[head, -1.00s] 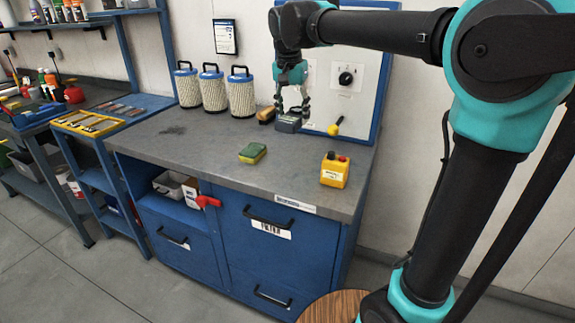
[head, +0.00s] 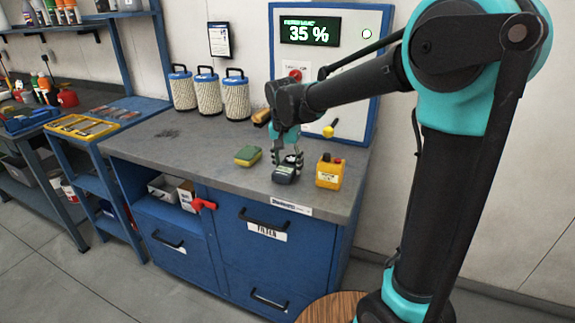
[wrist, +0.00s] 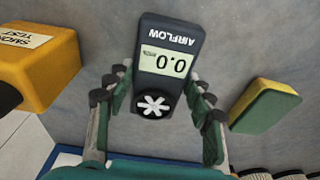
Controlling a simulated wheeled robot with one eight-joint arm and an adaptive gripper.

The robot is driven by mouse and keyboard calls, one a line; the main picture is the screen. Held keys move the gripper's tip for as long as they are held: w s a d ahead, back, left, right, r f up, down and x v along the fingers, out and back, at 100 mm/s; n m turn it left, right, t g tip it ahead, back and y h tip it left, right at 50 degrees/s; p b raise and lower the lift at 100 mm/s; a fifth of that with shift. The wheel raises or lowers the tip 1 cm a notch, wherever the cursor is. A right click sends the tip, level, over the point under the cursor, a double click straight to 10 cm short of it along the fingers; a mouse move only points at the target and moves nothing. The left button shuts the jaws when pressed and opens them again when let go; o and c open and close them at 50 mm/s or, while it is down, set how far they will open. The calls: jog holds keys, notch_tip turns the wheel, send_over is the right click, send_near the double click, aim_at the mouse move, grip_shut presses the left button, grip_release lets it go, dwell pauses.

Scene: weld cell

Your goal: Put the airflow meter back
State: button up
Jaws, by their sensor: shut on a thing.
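The airflow meter (wrist: 170,65) is a dark handheld device with a pale display reading 0.0 and a white fan symbol. In the head view the meter (head: 285,175) is at the front part of the grey bench top, between the sponge and the yellow box. My gripper (wrist: 160,105) is shut on the meter, with a finger on each side of it. In the head view my gripper (head: 286,158) points down at the bench. I cannot tell whether the meter touches the bench top.
A green and yellow sponge (head: 248,156) lies left of the meter. A yellow box (head: 329,172) marked as a smoke test stands close on the right. Several filter cartridges (head: 208,90) stand at the back. A panel (head: 340,60) reads 35 %. The bench's left part (head: 150,145) is clear.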

aim_at(285, 169)
jog(key=shift+f, duration=0.15)
jog(key=o, duration=1.4)
jog(key=shift+o, duration=0.2)
notch_tip(285, 169, up, 12)
jog(key=s, duration=0.1)
jog(key=shift+s+a, duration=0.3)
